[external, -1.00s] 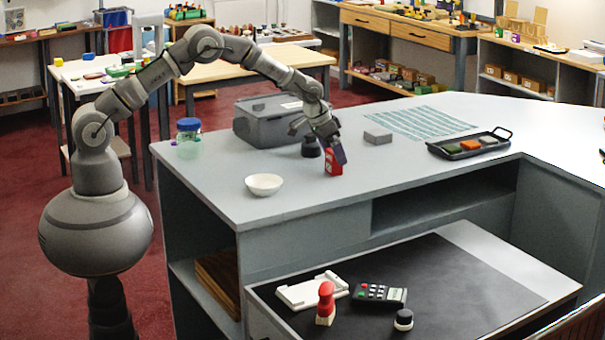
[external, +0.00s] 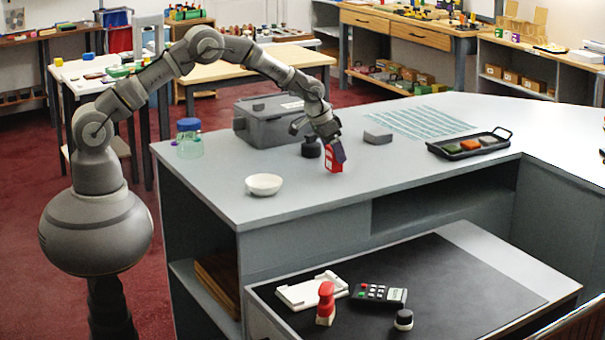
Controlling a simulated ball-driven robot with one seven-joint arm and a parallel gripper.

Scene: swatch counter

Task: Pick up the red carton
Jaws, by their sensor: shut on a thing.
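The red carton (external: 334,162) is a small red block with a pale patch, above the grey counter (external: 330,195) near its middle. My gripper (external: 337,152) points down and is shut on the carton, with its dark fingers covering the upper part. The carton is tilted slightly and appears just clear of the counter.
A white bowl (external: 264,184) sits front left of the carton. A dark round object (external: 311,149) and a grey bin (external: 268,122) stand behind. A jar with a blue lid (external: 189,138) is at left. A grey block (external: 378,137) and a black tray (external: 469,146) are to the right.

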